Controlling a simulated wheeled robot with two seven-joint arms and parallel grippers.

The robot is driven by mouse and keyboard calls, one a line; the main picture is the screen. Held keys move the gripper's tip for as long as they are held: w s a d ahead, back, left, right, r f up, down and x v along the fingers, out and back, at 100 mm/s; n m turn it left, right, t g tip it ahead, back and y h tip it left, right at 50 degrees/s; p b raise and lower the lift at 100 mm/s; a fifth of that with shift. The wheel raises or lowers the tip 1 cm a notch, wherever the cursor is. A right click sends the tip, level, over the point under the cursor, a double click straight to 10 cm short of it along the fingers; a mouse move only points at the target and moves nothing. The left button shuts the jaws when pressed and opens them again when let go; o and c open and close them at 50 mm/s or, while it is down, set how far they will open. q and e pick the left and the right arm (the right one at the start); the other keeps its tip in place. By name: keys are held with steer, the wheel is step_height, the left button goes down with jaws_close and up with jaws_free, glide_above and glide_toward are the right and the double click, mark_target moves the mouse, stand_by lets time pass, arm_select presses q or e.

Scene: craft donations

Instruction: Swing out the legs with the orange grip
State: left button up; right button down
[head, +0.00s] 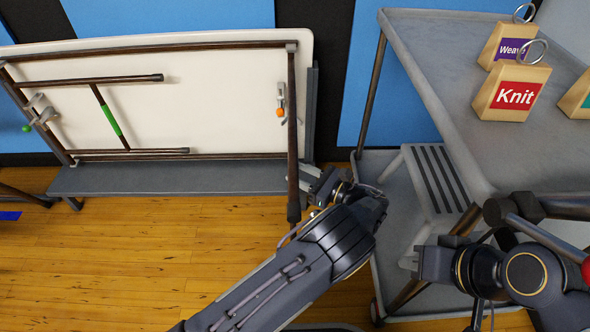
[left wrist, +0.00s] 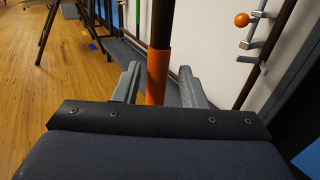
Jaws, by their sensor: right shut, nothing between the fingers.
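The folded table (head: 215,110) lies on its side against the wall, pale underside facing me. The dark right-hand leg bar (head: 292,130) reaches below the table's lower edge. In the left wrist view, its orange grip (left wrist: 158,78) stands between the two fingers of my left gripper (left wrist: 159,68), with a gap showing on each side. In the head view my left gripper (head: 318,187) is beside this bar, and the orange grip cannot be made out. An orange-knobbed latch (head: 280,111) sits on the underside. My right gripper (head: 425,262) is shut and empty by the cart.
The other leg frame, with a green grip (head: 111,120), lies folded against the underside near a green-knobbed latch (head: 27,127). A grey cart (head: 420,50) with Knit (head: 512,92) and Weave (head: 505,46) blocks stands at the right. The wooden floor (head: 140,250) in front is clear.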

arm_select(q)
steer(key=v, duration=0.5)
steer(key=shift+s+d+p, duration=0.15)
steer(key=shift+d+p, duration=0.1)
steer(key=shift+p, duration=0.15)
